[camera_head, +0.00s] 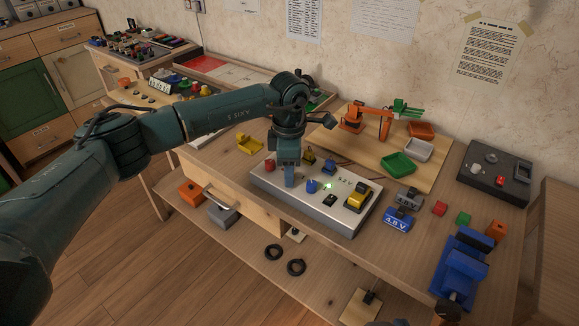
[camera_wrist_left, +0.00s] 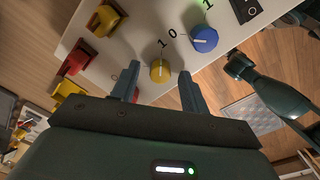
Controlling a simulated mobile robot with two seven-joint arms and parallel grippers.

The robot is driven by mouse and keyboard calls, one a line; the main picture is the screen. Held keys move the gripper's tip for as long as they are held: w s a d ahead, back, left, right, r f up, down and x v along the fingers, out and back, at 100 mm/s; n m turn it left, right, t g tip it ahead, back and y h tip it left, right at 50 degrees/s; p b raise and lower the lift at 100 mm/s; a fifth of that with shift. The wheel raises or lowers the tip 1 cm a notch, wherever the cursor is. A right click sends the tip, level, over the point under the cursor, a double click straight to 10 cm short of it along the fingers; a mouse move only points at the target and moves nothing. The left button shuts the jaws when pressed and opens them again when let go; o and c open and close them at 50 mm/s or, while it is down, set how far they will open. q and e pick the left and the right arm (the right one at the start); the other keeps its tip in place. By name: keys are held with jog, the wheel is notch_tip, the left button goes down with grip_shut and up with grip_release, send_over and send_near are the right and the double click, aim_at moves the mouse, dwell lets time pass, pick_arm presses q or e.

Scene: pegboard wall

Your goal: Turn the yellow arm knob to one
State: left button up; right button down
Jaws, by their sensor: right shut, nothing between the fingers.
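The yellow arm knob (camera_wrist_left: 159,70) shows in the left wrist view on the pale control box, with a white pointer line running roughly up and down in the picture. A printed "1" stands just above it. My left gripper (camera_wrist_left: 160,88) is open, with one finger on each side of the knob; I cannot tell whether they touch it. In the head view my left gripper (camera_head: 288,182) points down at the box (camera_head: 340,215) and hides the knob. A blue knob (camera_wrist_left: 204,39) sits beside it. My right gripper (camera_wrist_left: 236,58) shows at the right of the wrist view.
A red button (camera_head: 270,165), a black switch (camera_head: 329,200) and a yellow block-like part (camera_head: 358,194) are on the box. A small orange robot arm (camera_head: 367,121) and trays stand behind. A blue vise (camera_head: 463,262) is at the right. A drawer (camera_head: 240,205) stands open in front.

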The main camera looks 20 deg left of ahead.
pick_arm(q)
notch_tip(320, 180, up, 13)
jog(key=shift+s, duration=0.15)
dwell(0.5)
jog(key=shift+r, duration=0.15)
